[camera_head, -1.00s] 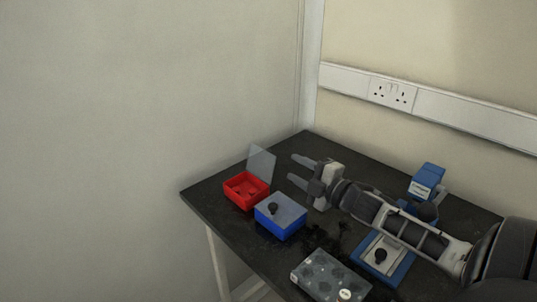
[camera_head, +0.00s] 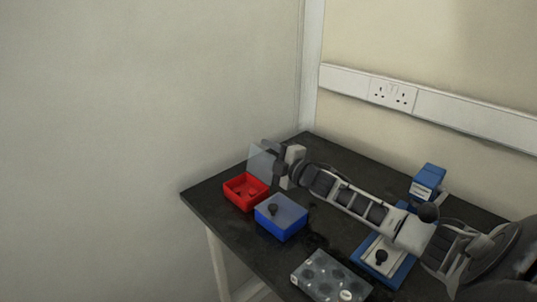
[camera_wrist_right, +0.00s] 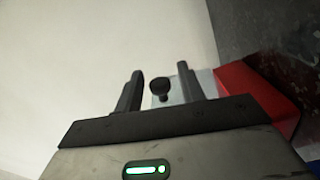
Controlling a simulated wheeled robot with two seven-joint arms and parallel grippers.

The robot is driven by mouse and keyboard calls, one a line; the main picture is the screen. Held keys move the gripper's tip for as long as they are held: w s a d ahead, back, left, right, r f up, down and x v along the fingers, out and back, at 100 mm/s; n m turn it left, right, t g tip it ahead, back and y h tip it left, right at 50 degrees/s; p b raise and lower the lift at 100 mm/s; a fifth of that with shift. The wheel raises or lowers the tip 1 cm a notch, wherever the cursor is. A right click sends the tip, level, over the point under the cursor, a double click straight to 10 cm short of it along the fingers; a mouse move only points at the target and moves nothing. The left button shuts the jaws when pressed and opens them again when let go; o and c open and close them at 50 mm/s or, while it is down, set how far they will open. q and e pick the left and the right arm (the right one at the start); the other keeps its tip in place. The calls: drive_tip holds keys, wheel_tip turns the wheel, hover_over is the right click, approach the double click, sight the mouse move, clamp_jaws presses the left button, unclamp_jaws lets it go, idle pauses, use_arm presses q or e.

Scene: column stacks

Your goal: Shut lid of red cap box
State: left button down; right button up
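The red cap box (camera_head: 240,196) stands near the left corner of the dark table, with small dark items inside. Its clear lid (camera_head: 260,163) stands up, open, at the box's back edge. My right gripper (camera_head: 271,154) is at the lid, its fingers partly overlapping it. In the right wrist view, the gripper (camera_wrist_right: 159,88) is open, with the lid's black knob (camera_wrist_right: 160,89) between its fingers and gaps on both sides. The lid (camera_wrist_right: 204,80) and red box (camera_wrist_right: 262,96) show behind and right of the fingers. My left gripper is not in view.
A blue box (camera_head: 279,225) with a shut clear lid and black knob stands just in front of the red box. A grey tray with round caps (camera_head: 328,277), a blue-based device (camera_head: 383,262) and another blue device (camera_head: 427,180) stand farther right.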

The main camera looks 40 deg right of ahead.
clamp_jaws()
